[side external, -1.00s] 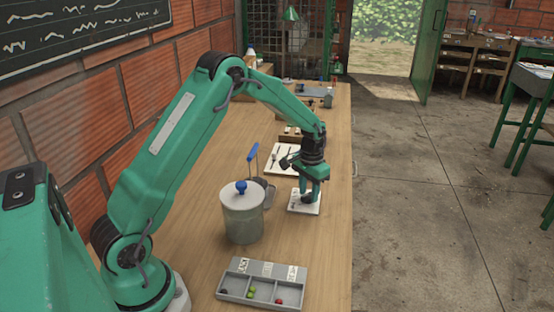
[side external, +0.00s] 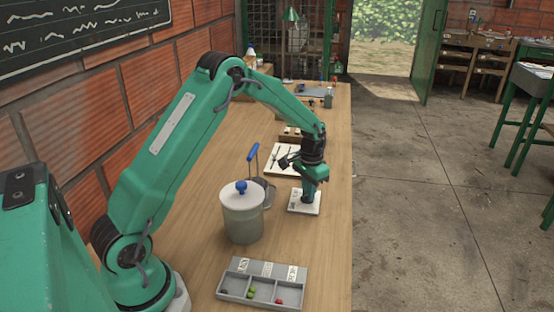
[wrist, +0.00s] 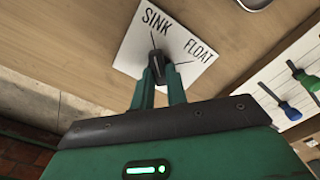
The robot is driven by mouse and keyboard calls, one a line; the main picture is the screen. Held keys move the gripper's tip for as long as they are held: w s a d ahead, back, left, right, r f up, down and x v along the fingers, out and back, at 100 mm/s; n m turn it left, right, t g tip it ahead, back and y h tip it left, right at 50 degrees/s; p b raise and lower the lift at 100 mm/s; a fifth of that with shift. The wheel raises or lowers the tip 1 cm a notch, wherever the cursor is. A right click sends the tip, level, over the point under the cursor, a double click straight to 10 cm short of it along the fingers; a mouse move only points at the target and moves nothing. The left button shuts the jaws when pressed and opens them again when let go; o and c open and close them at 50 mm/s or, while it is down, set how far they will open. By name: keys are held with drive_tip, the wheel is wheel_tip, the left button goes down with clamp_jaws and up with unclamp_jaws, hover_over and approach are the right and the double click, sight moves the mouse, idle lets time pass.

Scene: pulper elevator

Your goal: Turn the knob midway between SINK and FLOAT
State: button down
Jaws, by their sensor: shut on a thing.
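A white plate (wrist: 130,55) lies on the wooden table, with the words SINK and FLOAT and a thin dark tick line by each. A dark knob (wrist: 157,64) is at its middle. In the side view the plate (side external: 293,209) is near the table's right edge. My gripper (wrist: 160,76) is shut on the knob, one finger on each side; it also shows in the side view (side external: 307,199), reaching down onto the plate. The fingers partly hide the knob, and its exact pointing direction is hard to tell.
A lidded pot (side external: 242,222) with a blue lid knob stands left of the plate. A compartment tray (side external: 262,300) lies in front. A white panel with coloured handles (wrist: 265,75) is close by. The table's right edge is near, with the floor beyond.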

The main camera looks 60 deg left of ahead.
drive_tip(key=m, duration=0.4)
drive_tip(key=shift+m, duration=2.5)
drive_tip(key=c, duration=1.4)
unclamp_jaws()
wheel_tip(320, 180, up, 8)
drive_tip(key=shift+f, duration=0.25)
drive_tip(key=shift+r, duration=0.2)
